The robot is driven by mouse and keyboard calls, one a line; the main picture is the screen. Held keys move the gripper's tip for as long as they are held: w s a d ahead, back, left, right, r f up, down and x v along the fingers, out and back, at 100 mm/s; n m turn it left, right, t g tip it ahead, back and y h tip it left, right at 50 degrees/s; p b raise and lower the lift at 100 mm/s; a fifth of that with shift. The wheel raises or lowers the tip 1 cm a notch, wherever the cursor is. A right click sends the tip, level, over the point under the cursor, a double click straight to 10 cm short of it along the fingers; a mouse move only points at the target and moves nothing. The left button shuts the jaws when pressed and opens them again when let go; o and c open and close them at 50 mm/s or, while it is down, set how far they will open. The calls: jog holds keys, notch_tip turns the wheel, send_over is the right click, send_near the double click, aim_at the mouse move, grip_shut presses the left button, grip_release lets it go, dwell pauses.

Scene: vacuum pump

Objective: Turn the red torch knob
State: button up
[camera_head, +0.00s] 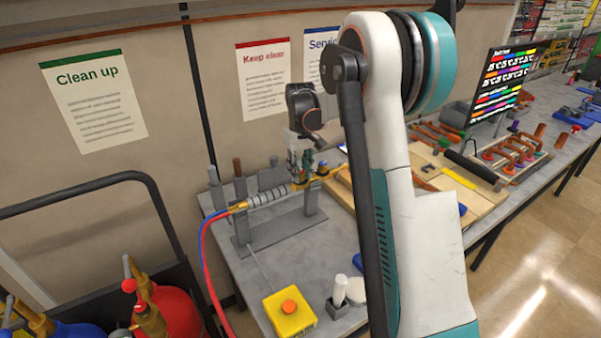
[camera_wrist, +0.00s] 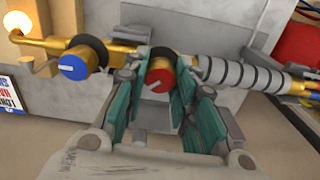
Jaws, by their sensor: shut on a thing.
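The torch (camera_wrist: 240,73) lies level on a grey stand (camera_head: 280,231), with a grey ribbed handle and brass fittings. The red torch knob (camera_wrist: 160,80) shows in the wrist view between the green pads of my gripper (camera_wrist: 160,92), with a pale mark on its face. My gripper is shut on the red knob. A blue knob (camera_wrist: 74,66) on a brass fitting is to its left in the wrist view, apart from the pads. In the head view my gripper (camera_head: 298,172) is small at the torch's right end, and the red knob is hard to make out there.
A yellow box with an orange button (camera_head: 290,310) stands at the table's front. Red and blue hoses (camera_head: 204,250) hang from the torch's left end. Gas cylinders (camera_head: 165,308) stand at lower left. A wooden tray (camera_head: 520,150) of clamps lies to the right.

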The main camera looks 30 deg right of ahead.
jog(key=n, duration=0.4)
jog(key=shift+n+b, duration=0.3)
jog(key=n, duration=0.4)
jog(key=shift+n, duration=0.3)
jog(key=o, duration=1.1)
notch_tip(320, 180, up, 12)
